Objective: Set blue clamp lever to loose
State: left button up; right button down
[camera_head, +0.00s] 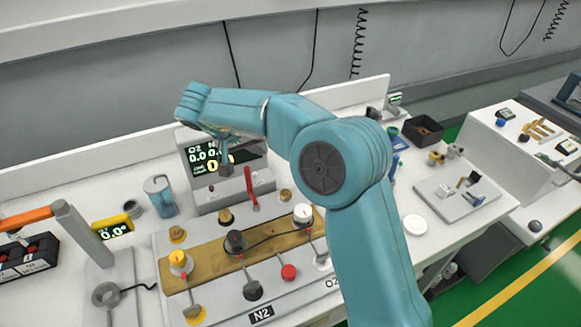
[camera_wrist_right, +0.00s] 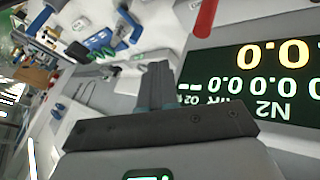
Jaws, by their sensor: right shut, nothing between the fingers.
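Blue clamp-like parts (camera_head: 395,141) show just right of my right arm in the head view, partly hidden behind it. In the right wrist view, a blue lever-like part (camera_wrist_right: 98,41) and another blue part (camera_wrist_right: 130,24) show at the upper left, beyond my fingers. I cannot tell which is the clamp lever or how it is set. My right gripper (camera_head: 225,170) hangs in front of the display box in the head view. Its fingers (camera_wrist_right: 158,78) are together and empty, apart from the blue parts. My left gripper is not in view.
A display box (camera_head: 208,198) with a red lever (camera_head: 251,190) stands behind a wooden valve panel (camera_head: 205,258). A blue-grey cup (camera_head: 160,198) is left of it. A dark bin (camera_head: 424,130) and a small fixture plate (camera_head: 462,201) lie to the right. A white disc (camera_head: 415,224) lies flat.

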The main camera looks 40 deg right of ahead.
jog(key=p+x, duration=0.1)
jog(key=x, duration=0.9)
jog(key=shift+f, duration=0.35)
jog(key=d, duration=0.1)
jog(key=s+d, duration=0.1)
jog(key=shift+s+d+f+p, duration=0.1)
jog(key=shift+s+d+p, duration=0.2)
jog(key=shift+d+p, duration=0.1)
jog(key=shift+s+d, duration=0.3)
jog(key=shift+w+f, duration=0.15)
jog(key=shift+w, duration=0.05)
jog(key=shift+s, duration=0.2)
jog(key=shift+w+d+m, duration=0.15)
jog(key=shift+w+m, duration=0.05)
jog(key=shift+m, duration=0.1)
pick_arm(q)
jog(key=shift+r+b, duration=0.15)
jog(key=shift+b, duration=0.2)
pick_arm(e)
jog(key=shift+d+g, duration=0.1)
jog(key=shift+g, duration=0.2)
